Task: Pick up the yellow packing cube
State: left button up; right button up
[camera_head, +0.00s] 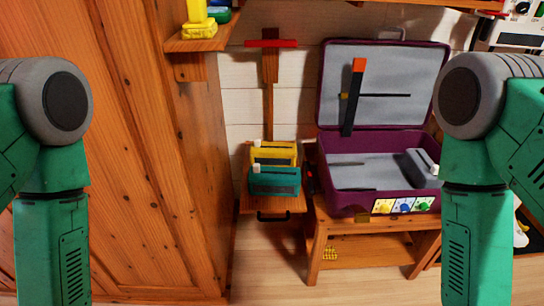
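The yellow packing cube (273,152) sits on a small wooden nightstand (251,205) left of the suitcase. A teal packing cube (274,182) stands close in front of it and hides its lower part. The yellow cube has a white tab at its upper left. An open purple suitcase (345,202) with grey lining stands on a wooden stand (316,245). A grey cube (416,168) with a white tab lies in its right side. Both my forearms hang at the picture's sides, and both grippers are out of view below.
A wooden wall or cabinet (120,130) fills the left side. A shelf (200,42) with a yellow object juts out at top left. The raised suitcase lid (325,90) stands behind the base. Some floor (270,265) is clear in front of the nightstand.

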aim_at(270, 154)
jog(key=i+l, duration=0.15)
jog(key=l, duration=0.25)
jog(key=i+l+z, duration=0.1)
jog(key=l, duration=0.3)
jog(key=i+l, duration=0.2)
jog(key=l, duration=0.2)
jog(key=i+l, duration=0.15)
jog(key=l, duration=0.25)
jog(key=i+l+z, duration=0.1)
jog(key=i+l, duration=0.25)
jog(key=l, duration=0.15)
jog(key=i, duration=0.35)
